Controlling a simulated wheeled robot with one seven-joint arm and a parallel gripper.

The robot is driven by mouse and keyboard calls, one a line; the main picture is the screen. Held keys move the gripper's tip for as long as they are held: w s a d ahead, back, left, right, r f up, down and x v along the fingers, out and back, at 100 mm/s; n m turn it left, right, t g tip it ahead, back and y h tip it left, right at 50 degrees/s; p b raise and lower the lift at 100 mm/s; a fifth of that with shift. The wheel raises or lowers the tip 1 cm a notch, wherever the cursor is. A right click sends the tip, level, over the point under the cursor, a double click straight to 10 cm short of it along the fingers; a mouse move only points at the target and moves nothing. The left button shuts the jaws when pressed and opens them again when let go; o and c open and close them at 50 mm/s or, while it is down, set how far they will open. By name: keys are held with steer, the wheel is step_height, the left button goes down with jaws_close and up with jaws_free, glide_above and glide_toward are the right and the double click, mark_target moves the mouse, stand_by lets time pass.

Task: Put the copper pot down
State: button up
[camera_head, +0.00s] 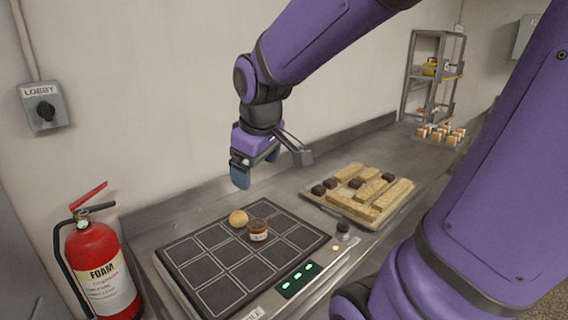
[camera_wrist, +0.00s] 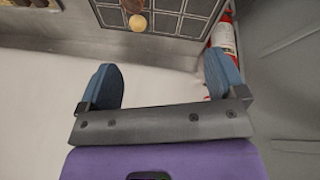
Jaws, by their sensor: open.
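A small reddish-brown jar-like pot with a pale label (camera_head: 257,230) stands upright on the black gridded board (camera_head: 215,285); I cannot tell for sure that it is the copper pot. Its edge also shows at the top of the wrist view (camera_wrist: 132,4). A round tan bun or ball (camera_head: 238,217) sits just left of it, and it shows in the wrist view too (camera_wrist: 137,23). My gripper (camera_head: 256,167) is open and empty, with blue fingers. It hangs above and behind the board, apart from the pot. The wrist view shows nothing between the fingers (camera_wrist: 163,85).
A tray (camera_head: 382,221) of pale bars and dark blocks lies right of the board. A black knob (camera_head: 343,229) and lit green buttons (camera_head: 297,279) are on the board's front right. A red fire extinguisher (camera_head: 98,268) stands left. A shelf rack (camera_head: 434,75) stands far right.

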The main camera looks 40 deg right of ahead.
steer(key=s+a+r+m+t, duration=0.1)
steer(key=s+r, duration=0.1)
steer(key=s, duration=0.3)
steer(key=s+a+r+m+y, duration=0.1)
steer(key=s+r+m, duration=0.1)
steer(key=s, duration=0.4)
steer(key=shift+a+r+t, duration=0.35)
steer(key=shift+r+t, duration=0.05)
stand_by(0.4)
